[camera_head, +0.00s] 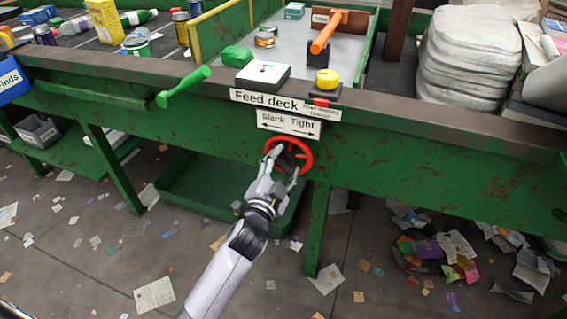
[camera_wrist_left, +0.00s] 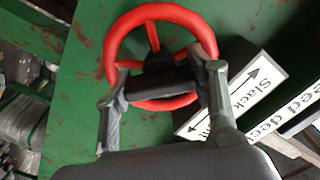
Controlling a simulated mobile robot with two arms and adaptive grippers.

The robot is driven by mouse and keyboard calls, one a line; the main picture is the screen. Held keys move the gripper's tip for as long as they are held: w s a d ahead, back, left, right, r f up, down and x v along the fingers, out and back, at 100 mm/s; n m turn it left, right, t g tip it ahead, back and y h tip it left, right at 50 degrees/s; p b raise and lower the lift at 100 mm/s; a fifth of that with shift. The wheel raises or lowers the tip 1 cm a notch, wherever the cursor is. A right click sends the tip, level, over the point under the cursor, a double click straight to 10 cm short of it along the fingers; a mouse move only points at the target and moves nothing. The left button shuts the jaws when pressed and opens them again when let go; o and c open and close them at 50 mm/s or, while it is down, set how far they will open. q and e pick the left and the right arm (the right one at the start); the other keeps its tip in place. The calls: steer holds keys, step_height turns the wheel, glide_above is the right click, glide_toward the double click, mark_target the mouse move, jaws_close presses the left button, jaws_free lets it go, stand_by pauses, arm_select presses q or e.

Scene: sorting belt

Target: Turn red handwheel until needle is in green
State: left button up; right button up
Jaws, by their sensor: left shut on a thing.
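The red handwheel (camera_head: 306,150) is mounted on the front of the green feed deck frame, below the "Slack Tight" label (camera_head: 289,124). My left gripper (camera_head: 284,160) is at the wheel, its fingers closed on it. In the left wrist view the handwheel (camera_wrist_left: 112,50) fills the upper middle, with the two fingers of the left gripper (camera_wrist_left: 162,85) on either side of its lower part. A white gauge box (camera_head: 263,76) sits on the deck above the wheel. Its needle and green zone are too small to read. My right gripper is not in view.
A green lever (camera_head: 183,87) sticks out left of the gauge. A yellow button (camera_head: 327,79) and an orange-handled lever (camera_head: 328,32) stand to the right. Green bin (camera_head: 205,205) is under the deck. Paper scraps litter the floor.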

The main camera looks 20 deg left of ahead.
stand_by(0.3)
arm_select(q)
steer(key=o, duration=1.2)
steer(key=shift+c, duration=0.2)
steer(key=s, duration=1.2)
steer(key=shift+a, duration=0.2)
